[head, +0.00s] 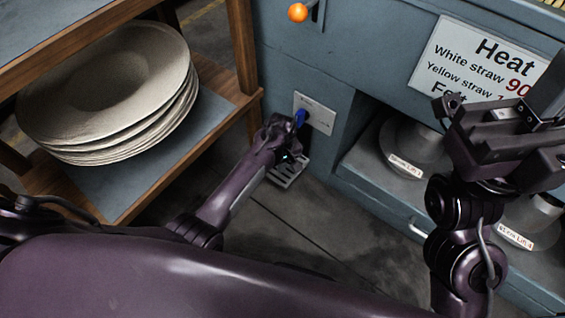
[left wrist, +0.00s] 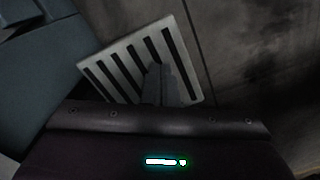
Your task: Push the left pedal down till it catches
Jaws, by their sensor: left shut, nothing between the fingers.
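The left pedal (head: 291,174) is a pale grey slotted metal plate low at the front of the blue-grey press cabinet, just above the floor. It also shows in the left wrist view (left wrist: 126,62), seen from above. My left gripper (head: 287,159) is shut and empty. Its fingers (left wrist: 160,84) are over the pedal's near part in the left wrist view and hide some of its slots. I cannot tell whether they touch it. My right gripper (head: 505,125) is raised at the right, in front of the sign; its finger gap is unclear.
A white plate with a blue part (head: 300,117) is on the cabinet just above the pedal. An orange knob (head: 298,13) is higher up. A wooden rack (head: 240,45) with stacked pale hat-like shapes (head: 110,90) stands left. Grey labelled blocks (head: 405,150) sit in the cabinet's recess.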

